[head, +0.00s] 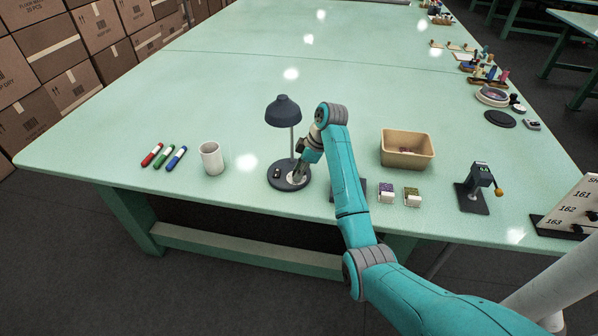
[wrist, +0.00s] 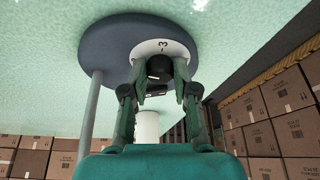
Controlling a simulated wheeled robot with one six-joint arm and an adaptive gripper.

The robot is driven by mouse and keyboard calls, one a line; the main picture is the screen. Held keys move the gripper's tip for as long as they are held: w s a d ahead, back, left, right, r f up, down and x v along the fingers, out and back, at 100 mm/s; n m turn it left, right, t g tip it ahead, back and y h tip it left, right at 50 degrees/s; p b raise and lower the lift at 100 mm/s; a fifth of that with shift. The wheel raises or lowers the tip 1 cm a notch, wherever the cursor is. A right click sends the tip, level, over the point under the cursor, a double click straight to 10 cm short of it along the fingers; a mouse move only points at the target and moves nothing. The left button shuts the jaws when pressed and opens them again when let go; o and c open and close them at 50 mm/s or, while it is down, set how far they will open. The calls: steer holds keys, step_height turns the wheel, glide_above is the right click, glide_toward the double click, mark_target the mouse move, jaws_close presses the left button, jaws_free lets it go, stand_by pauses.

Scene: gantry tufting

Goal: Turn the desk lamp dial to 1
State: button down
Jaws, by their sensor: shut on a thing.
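The desk lamp (head: 283,108) stands upright on the table, with a dark shade, a thin grey pole and a round dark base (head: 286,186). In the wrist view the lamp base (wrist: 100,45) fills the upper middle, with the pole at left. A white dial plate (wrist: 150,47) on it shows the mark 3. The black dial knob (wrist: 160,66) sits between the fingertips of my gripper (wrist: 159,74), which is shut on it. The other dial marks are hidden. In the head view my gripper (head: 300,168) is over the base's right part, and the dial is mostly covered.
A tan bin (head: 407,149), two small boxes (head: 399,195) and a dark device (head: 474,188) are to the right. The table behind the lamp is clear.

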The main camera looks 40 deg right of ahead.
steer(key=shift+w+d+n+g+y, duration=0.1)
steer(key=shift+n+g+y, duration=0.45)
steer(key=shift+n, duration=1.35)
steer(key=c, duration=0.9)
jaws_free()
